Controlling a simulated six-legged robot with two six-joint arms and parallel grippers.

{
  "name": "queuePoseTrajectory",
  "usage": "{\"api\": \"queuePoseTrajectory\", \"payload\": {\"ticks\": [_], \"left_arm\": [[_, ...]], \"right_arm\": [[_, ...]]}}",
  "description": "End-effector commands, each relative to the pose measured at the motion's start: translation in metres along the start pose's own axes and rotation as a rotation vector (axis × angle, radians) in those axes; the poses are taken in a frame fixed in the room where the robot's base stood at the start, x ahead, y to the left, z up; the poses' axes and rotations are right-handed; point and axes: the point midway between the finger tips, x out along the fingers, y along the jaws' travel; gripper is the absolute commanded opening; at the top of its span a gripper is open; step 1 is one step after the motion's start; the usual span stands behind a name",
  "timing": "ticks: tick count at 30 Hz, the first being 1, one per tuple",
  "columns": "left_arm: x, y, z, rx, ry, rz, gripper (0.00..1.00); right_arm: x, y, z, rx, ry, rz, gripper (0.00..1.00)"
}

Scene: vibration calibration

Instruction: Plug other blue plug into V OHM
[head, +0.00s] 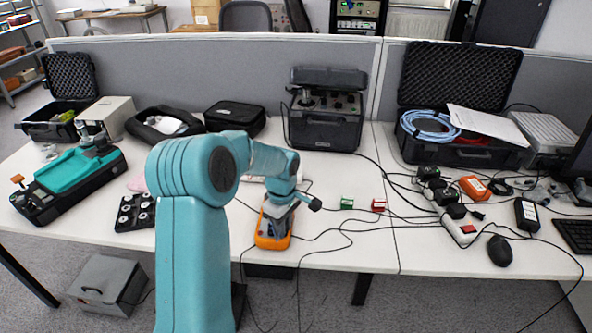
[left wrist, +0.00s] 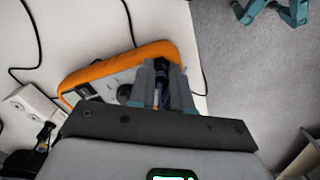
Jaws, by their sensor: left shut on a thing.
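The orange-cased multimeter (head: 264,242) lies on the front of the white table in the head view. My left gripper (head: 283,208) is low over it and covers part of its face. In the left wrist view the multimeter's orange rim (left wrist: 110,66) frames a grey face with a dark round dial. There my left gripper (left wrist: 168,92) is shut on a dark, bluish plug (left wrist: 163,72) at the end of the multimeter nearer the table edge. The fingers hide most of the plug and the sockets, so I cannot tell whether it is inserted. My right gripper is not in view.
Black cables (head: 338,232) run across the table beside the multimeter. A small green block (head: 347,203) and a red block (head: 378,205) lie to its right. A black tray (head: 134,213) lies to the left. The table's front edge is close to the multimeter.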

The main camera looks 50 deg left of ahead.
Motion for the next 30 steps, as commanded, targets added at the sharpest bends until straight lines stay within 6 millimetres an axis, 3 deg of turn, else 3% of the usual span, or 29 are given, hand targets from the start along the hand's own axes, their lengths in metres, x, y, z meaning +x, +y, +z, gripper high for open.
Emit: {"api": "queuePoseTrajectory", "payload": {"ticks": [29,30], "left_arm": [[0.0037,-0.0010,0.0005,0.000,-0.001,-0.004,0.00],[0.0037,-0.0010,0.0005,0.000,-0.002,-0.004,0.31]], "right_arm": [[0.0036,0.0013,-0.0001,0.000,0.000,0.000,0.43],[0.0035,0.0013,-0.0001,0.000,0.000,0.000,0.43]]}}
